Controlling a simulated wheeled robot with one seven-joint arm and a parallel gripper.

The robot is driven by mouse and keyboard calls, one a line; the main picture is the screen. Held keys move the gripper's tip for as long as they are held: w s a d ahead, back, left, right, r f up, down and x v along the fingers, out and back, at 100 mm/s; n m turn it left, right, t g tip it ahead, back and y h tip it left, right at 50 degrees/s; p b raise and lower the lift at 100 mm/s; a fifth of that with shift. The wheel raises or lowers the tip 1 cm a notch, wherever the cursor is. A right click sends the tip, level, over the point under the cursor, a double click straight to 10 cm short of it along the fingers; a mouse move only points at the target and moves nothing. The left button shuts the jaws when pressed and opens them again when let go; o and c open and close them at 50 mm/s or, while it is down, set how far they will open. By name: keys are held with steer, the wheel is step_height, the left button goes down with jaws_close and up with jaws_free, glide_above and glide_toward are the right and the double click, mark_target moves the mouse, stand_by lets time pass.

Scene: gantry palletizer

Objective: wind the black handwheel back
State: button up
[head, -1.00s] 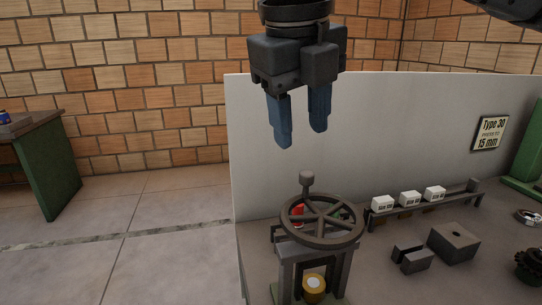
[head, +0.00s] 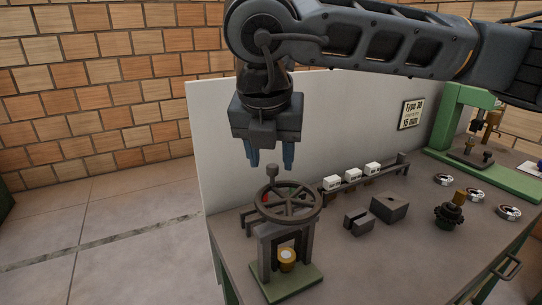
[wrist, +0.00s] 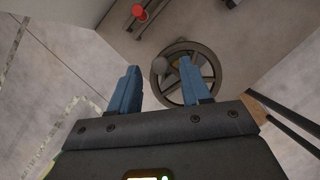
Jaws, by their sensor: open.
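The black handwheel (head: 304,203) lies flat on top of a small press frame on a green base at the near left of the bench. Its spokes and rim also show in the wrist view (wrist: 206,62). Whether the fingers reach down beside the knob I cannot tell. A brass-coloured round part (head: 287,256) sits inside the frame below the wheel.
A rack with white labelled blocks (head: 352,175) stands behind the wheel, with dark grey blocks (head: 389,207) to the right. A dark fitting (head: 449,212) and several round gauges lie farther right, near a green press (head: 447,135). A pale panel (head: 222,130) stands behind. A red part (wrist: 140,13) shows in the wrist view.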

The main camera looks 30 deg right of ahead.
steer(key=shift+x, duration=0.9)
jaws_close()
